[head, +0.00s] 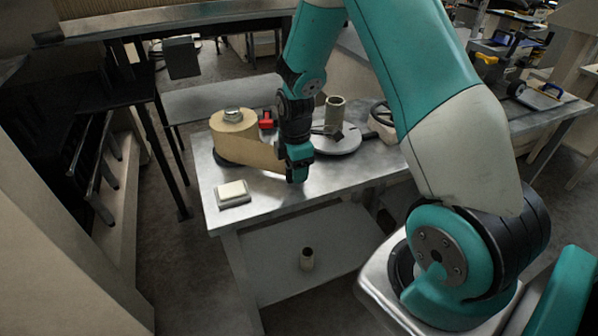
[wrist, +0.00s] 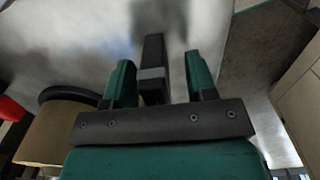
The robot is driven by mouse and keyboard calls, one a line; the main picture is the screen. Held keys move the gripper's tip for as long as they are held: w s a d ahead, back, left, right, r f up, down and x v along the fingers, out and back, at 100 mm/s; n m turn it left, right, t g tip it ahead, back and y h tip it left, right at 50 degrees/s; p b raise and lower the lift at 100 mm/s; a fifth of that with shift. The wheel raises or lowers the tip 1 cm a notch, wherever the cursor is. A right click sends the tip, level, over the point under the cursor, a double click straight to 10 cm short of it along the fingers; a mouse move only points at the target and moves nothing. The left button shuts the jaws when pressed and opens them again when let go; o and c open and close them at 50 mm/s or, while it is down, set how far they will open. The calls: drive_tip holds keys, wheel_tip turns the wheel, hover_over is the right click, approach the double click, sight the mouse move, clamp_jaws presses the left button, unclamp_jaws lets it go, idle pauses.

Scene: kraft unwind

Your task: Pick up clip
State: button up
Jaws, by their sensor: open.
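My gripper (head: 297,176) points down just above the near part of the metal bench. In the wrist view its two teal fingers (wrist: 160,85) are apart. A dark narrow piece with a grey block on it (wrist: 152,78) shows between them and looks like the clip. The frames do not show it gripped, and I cannot tell whether the fingers touch it. In the head view my gripper hides that spot. A brown kraft paper roll (head: 229,139) stands left of my gripper, with a loose sheet (head: 262,155) reaching toward it.
The metal bench (head: 215,202) has a white block (head: 232,192) near its front left corner. A small red object (head: 266,121) sits behind the roll. A round plate (head: 343,146) and a cardboard core (head: 334,112) are to the right. Bare bench lies between block and gripper.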

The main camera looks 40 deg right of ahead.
clamp_jaws()
drive_tip(key=shift+r, duration=0.1)
